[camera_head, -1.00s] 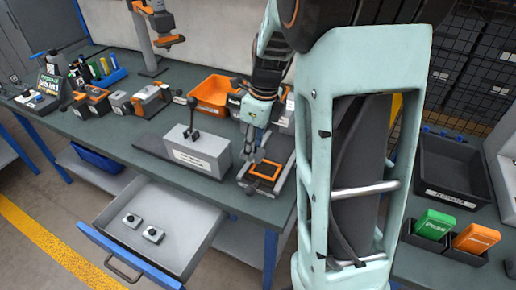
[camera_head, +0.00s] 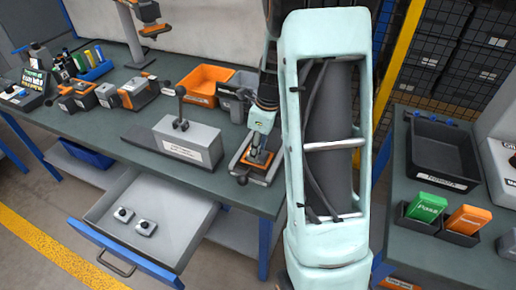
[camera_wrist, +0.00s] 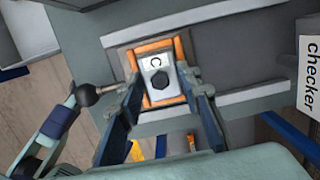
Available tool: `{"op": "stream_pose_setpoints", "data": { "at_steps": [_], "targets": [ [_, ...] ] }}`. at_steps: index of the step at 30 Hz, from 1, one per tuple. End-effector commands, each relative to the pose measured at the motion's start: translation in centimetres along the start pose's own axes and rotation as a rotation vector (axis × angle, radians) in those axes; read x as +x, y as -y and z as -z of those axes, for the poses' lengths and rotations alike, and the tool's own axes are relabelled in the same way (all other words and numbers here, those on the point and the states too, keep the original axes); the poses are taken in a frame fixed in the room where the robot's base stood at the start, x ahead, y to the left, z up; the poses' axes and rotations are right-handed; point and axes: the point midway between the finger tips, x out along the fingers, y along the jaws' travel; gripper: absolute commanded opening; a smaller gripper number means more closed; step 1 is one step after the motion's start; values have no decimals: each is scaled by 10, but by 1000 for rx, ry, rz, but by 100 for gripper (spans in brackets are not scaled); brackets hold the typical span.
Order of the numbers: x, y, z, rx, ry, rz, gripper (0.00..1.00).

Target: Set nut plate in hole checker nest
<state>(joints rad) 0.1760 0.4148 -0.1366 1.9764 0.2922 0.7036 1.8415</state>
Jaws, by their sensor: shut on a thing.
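The nut plate (camera_wrist: 158,82) is a light grey plate with a black hexagon and a "C" label, seen in the wrist view. My gripper (camera_wrist: 162,86) is shut on it, with one dark blue finger on each side. The plate is over or within the orange-framed nest (camera_wrist: 144,50); I cannot tell whether it touches the bottom. In the head view the hole checker nest (camera_head: 247,169) is on the bench, with my gripper (camera_head: 257,153) low over it. The plate is too small or hidden to make out there.
A black knob (camera_wrist: 87,95) stands beside the nest. A grey block with a lever (camera_head: 190,144) is left of it, and an orange bin (camera_head: 205,82) is behind. An open drawer (camera_head: 165,215) with two small parts juts out in front. A black tray (camera_head: 440,155) is at right.

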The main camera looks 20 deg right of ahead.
Motion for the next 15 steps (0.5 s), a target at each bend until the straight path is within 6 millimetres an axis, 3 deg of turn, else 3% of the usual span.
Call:
{"op": "stream_pose_setpoints", "data": {
  "at_steps": [3,4,6,9,15],
  "targets": [
    [3,0,0,0,0,1,0],
    [3,0,0,1,0,0,34],
    [3,0,0,1,0,0,42],
    [3,0,0,1,0,0,50],
    [3,0,0,0,0,0,50]
  ]
}}
